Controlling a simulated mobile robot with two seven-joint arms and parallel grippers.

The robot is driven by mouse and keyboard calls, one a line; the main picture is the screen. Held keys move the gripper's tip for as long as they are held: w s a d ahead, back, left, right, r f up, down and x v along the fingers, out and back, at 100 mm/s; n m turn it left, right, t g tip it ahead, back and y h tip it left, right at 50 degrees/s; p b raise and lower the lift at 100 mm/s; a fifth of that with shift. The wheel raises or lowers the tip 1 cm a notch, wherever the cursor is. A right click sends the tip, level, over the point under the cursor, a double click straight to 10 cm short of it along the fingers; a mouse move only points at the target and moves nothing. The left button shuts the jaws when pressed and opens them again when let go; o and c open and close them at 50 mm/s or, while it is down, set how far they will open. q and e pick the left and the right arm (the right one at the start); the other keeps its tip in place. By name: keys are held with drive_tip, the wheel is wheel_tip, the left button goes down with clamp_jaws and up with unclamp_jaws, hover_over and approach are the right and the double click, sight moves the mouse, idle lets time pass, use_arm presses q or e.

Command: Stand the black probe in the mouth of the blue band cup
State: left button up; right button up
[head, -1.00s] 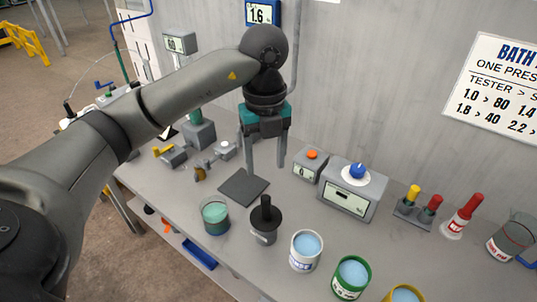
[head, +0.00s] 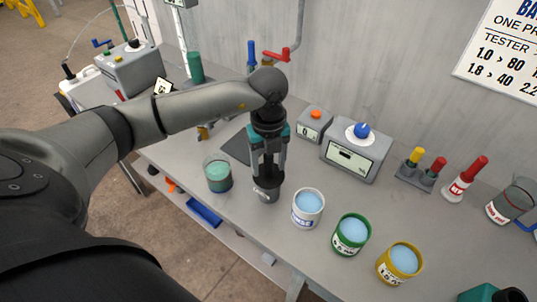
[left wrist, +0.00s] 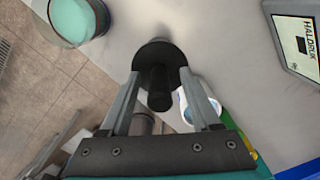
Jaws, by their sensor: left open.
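The black probe (left wrist: 159,82) has an upright handle above a wide black disc and stands in a grey metal holder (head: 263,196). In the head view my gripper covers most of it. My left gripper (head: 267,172) is open and points down, its fingers on either side of the handle. The left wrist view also shows its fingers (left wrist: 160,76) with gaps to the handle. The blue band cup (head: 307,210) is white with a blue-banded label and pale blue liquid, just right of the holder. A teal and black part, probably my right gripper (head: 480,294), shows at the bottom edge; its fingers are hidden.
A glass of green liquid (head: 217,173) stands left of the holder. A green cup (head: 350,236) and a yellow cup (head: 400,264) stand to the right. A grey meter with a blue knob (head: 354,152) and an orange-button box (head: 314,125) stand behind. The table's front edge is close.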

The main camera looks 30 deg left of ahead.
use_arm(q)
clamp_jaws()
idle(0.6)
idle(0.5)
